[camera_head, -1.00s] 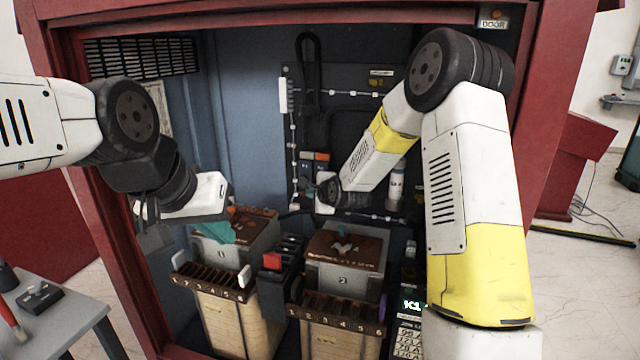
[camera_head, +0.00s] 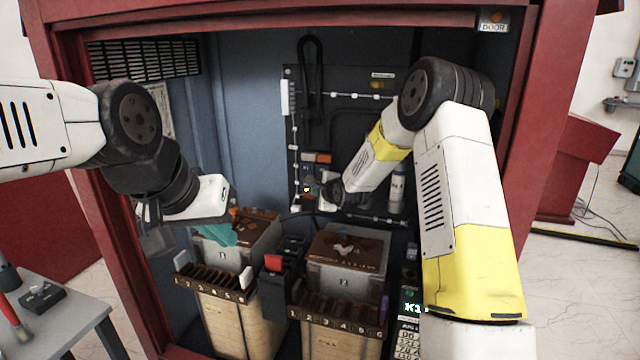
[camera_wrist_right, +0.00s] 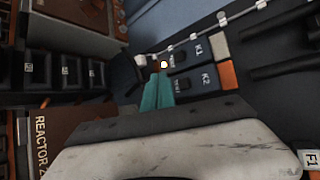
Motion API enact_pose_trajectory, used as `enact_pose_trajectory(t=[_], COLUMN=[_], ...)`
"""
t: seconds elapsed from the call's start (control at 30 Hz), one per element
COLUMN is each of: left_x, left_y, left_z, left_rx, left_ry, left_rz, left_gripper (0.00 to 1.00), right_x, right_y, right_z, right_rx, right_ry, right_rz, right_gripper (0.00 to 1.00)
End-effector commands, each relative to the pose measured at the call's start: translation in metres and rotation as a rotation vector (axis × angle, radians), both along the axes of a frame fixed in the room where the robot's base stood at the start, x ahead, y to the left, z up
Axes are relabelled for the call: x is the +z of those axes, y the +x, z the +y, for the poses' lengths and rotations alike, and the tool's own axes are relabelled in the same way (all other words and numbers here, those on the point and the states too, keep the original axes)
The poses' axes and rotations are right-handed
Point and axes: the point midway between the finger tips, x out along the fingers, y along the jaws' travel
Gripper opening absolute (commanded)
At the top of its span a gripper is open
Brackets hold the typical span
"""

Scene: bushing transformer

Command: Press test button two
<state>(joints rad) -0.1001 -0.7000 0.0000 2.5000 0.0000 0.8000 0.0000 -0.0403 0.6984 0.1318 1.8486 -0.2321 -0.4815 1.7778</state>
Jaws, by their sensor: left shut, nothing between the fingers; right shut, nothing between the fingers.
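A dark relay panel with K1 (camera_wrist_right: 200,49) and K2 (camera_wrist_right: 207,78) modules shows in the right wrist view, each with a small dark button-like block; the K2 block (camera_wrist_right: 180,85) is the lower one. The writing on these blocks is too small to read. My right gripper (camera_wrist_right: 160,80) is shut, its teal fingers beside the K2 block; I cannot tell whether they touch it. A small bright lamp (camera_wrist_right: 163,64) glows just past the fingertips. In the head view the right gripper (camera_head: 313,189) is small at the back panel. My left gripper (camera_head: 218,234) is shut above the left box.
Two reactor boxes, left (camera_head: 236,318) and right (camera_head: 340,338), stand below inside the red-framed cabinet (camera_head: 535,110). A red-topped switch (camera_head: 273,263) sits between them. A keypad (camera_head: 408,342) is at lower right.

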Motion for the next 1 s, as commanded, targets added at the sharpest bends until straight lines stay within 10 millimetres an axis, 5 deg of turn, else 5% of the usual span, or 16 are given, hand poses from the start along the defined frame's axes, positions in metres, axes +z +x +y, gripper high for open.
enact_pose_trajectory(t=[0.33,1.0], left_x=[0.0,0.0], left_y=[0.0,0.0], left_z=[0.0,0.0], left_rx=[0.0,0.0], left_ry=[0.0,0.0], left_rz=[0.0,0.0], left_gripper=[0.0,0.0], right_x=[0.0,0.0], right_y=[0.035,0.038], right_z=[-0.012,-0.013], right_rx=[-0.002,0.0], right_ry=[0.001,0.0], right_rz=[0.0,0.0], right_gripper=[0.0,0.0])
